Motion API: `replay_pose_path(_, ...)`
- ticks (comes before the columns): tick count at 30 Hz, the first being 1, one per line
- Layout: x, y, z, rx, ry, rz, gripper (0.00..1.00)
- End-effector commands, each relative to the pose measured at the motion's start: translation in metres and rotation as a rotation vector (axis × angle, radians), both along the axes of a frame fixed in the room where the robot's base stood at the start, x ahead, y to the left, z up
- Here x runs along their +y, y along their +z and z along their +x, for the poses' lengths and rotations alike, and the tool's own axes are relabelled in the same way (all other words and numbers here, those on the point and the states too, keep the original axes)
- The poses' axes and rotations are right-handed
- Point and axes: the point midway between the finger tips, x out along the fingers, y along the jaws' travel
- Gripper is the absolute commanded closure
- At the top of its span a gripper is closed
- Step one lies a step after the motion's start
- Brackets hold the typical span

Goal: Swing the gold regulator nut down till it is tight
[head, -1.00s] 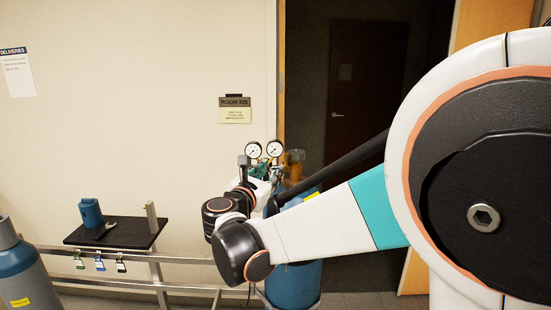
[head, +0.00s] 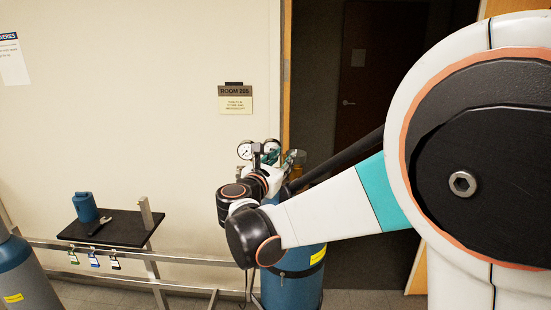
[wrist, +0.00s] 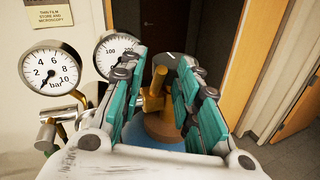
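The gold regulator fitting shows in the wrist view, with an upright gold piece (wrist: 155,88) above a wide round gold-brown base (wrist: 165,125). I cannot clearly tell which part is the nut. My gripper (wrist: 163,65) has its teal fingers apart, one on each side of the upright gold piece. That piece is close to the left finger; I cannot tell whether they touch. A gap shows before the right finger. In the head view my gripper (head: 271,158) is small beside the gauges, and the gold fitting (head: 298,158) is partly hidden behind it.
Two dial gauges (wrist: 50,68) stand left of the fingers. The blue cylinder (head: 291,290) stands below, strapped at a metal rail (head: 190,257). A black shelf (head: 125,228) holds a blue cap (head: 86,207) and a tool. A dark doorway opens at right.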

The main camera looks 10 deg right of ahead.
Motion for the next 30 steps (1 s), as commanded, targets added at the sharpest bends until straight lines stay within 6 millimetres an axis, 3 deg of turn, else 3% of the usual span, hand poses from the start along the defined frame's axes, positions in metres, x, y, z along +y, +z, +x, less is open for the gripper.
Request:
replay_pose_path(3,0.0,0.0,0.0,0.0,0.0,0.0,0.7)
replay_pose_path(7,0.0,0.0,0.0,0.0,0.0,0.0,0.99)
replay_pose_path(17,0.0,-0.004,-0.001,-0.016,-0.001,-0.005,1.0)
replay_pose_path(30,0.003,-0.02,-0.011,-0.219,-0.002,-0.072,1.0)
